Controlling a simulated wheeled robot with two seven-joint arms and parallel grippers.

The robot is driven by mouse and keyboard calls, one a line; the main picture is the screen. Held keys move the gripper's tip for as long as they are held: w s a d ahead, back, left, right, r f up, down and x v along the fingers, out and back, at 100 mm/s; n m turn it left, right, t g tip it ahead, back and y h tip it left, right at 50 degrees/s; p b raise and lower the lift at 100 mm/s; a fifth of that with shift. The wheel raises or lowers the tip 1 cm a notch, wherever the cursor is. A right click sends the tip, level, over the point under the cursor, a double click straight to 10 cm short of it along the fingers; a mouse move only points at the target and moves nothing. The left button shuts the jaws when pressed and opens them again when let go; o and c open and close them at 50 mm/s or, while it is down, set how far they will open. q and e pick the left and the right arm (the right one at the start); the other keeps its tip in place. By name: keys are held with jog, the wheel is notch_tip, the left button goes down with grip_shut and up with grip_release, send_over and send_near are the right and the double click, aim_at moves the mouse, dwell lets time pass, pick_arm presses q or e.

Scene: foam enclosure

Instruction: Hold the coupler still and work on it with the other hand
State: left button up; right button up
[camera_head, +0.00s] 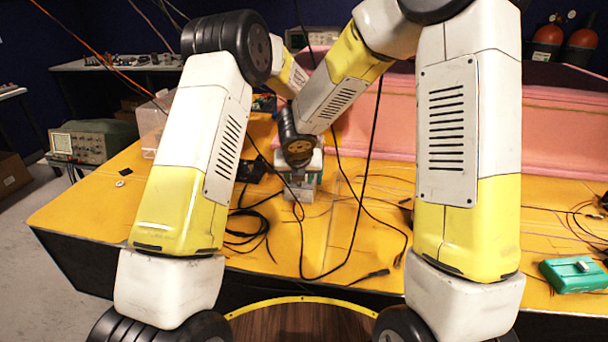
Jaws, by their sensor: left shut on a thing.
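My two arms meet at the middle of the table, and the right forearm crosses in front of the left one. My left gripper (302,184) is small in the picture, low over the tabletop beneath the dark wrist joint. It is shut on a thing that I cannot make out. A small white and teal shape shows there, and I cannot tell where gripper ends and held thing begins. The coupler cannot be picked out clearly. The fingers of my right gripper are hidden in the same spot, so their opening does not show.
Black cables (250,222) lie loose on the yellow tabletop (90,205). A pink foam wall (560,130) stands behind the work spot. A green box (578,274) lies at the right front. A clear container (152,122) stands at the left back. The tabletop's left part is mostly clear.

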jog(key=n+y, duration=0.1)
jog(key=n, duration=0.2)
jog(key=shift+d+y, duration=0.25)
jog(key=shift+y, duration=0.15)
jog(key=shift+a+n+y, duration=0.1)
jog(key=shift+n+y, duration=0.2)
jog(key=shift+n, duration=0.1)
jog(key=shift+c, duration=0.2)
grip_shut()
jog(key=shift+a+m+h, duration=0.25)
jog(key=shift+m+h, duration=0.35)
jog(key=shift+m, duration=0.4)
jog(key=shift+d+m+h, duration=0.1)
jog(key=shift+m+h, duration=0.4)
jog(key=shift+m, duration=0.3)
